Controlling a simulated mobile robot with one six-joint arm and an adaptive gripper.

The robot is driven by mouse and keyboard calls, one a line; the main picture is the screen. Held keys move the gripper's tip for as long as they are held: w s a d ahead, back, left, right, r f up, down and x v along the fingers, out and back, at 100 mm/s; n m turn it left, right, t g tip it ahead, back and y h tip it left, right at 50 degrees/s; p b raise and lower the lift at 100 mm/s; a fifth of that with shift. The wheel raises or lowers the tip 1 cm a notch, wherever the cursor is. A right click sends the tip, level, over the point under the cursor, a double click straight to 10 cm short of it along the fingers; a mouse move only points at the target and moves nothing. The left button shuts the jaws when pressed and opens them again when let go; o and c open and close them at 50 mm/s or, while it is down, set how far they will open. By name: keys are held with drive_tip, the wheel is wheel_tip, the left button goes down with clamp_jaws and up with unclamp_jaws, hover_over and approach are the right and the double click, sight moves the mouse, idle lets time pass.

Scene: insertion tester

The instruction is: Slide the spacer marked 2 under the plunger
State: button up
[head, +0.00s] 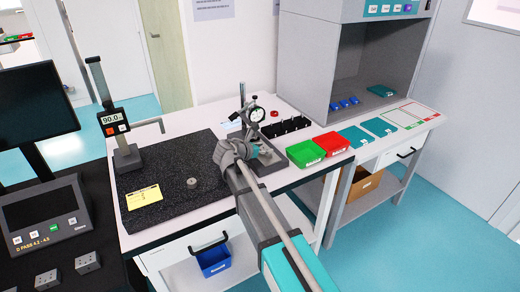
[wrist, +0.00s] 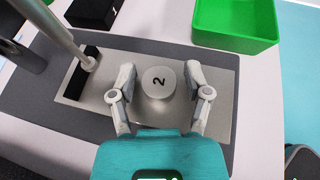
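The spacer marked 2 (wrist: 158,82) is a short, pale metal disc standing on the bare metal plate (wrist: 215,105) of the tester. My gripper (wrist: 160,74) is low over the plate with one finger on each side of the spacer. Narrow gaps seem to show between the fingers and the disc.
A green bin (wrist: 236,22) stands just beyond the plate; it also shows in the head view (head: 305,154), beside a red bin (head: 332,144). A black rack (head: 286,127) is behind. A dark speckled slab (head: 180,160) with a height gauge (head: 125,150) lies to the left.

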clamp_jaws()
drive_tip(key=shift+w, duration=0.1)
